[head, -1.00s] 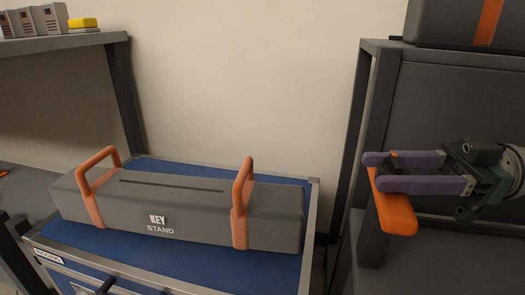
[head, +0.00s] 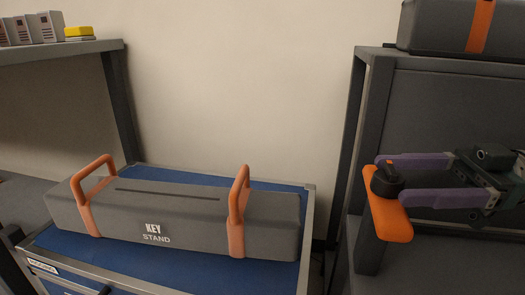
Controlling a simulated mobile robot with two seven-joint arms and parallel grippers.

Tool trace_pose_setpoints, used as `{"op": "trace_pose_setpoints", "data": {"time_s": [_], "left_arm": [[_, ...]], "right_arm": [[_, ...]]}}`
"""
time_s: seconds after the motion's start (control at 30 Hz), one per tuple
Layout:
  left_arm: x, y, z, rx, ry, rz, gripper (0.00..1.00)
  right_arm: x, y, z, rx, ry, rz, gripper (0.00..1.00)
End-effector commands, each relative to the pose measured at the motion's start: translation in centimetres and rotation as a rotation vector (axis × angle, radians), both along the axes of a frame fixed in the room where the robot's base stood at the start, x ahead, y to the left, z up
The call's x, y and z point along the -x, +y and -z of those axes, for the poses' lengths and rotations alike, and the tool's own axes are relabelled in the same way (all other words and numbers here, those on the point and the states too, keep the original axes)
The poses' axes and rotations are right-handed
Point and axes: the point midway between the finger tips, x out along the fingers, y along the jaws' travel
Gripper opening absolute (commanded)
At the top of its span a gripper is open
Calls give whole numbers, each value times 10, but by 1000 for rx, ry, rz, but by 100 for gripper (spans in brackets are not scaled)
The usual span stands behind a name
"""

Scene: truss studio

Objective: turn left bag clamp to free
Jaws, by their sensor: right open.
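A black knob (head: 386,183) with a small orange mark on top sits on an orange plate (head: 390,219) at the front left corner of the right-hand rack; it looks like the bag clamp. My right gripper (head: 393,178) comes in from the right with its two purple fingers apart. One finger reaches past the knob's far side, and the other ends close by its near right side. I cannot tell whether either touches it. My left gripper is out of view.
A grey case marked KEY STAND (head: 170,216) with two orange handles stands on a blue-topped cart (head: 255,272). A dark case with an orange strap (head: 436,24) lies on the right rack. Small boxes stand on the left shelf (head: 85,47).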

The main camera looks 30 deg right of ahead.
Motion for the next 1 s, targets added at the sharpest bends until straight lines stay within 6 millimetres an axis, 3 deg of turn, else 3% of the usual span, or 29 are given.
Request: {"op": "trace_pose_setpoints", "data": {"time_s": [0.2,0.4,1.0], "left_arm": [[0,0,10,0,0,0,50],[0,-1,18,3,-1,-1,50],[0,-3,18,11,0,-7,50]], "right_arm": [[25,-37,3,4,1,4,75],[38,-55,2,2,0,1,75],[41,-58,0,1,1,0,75]]}}
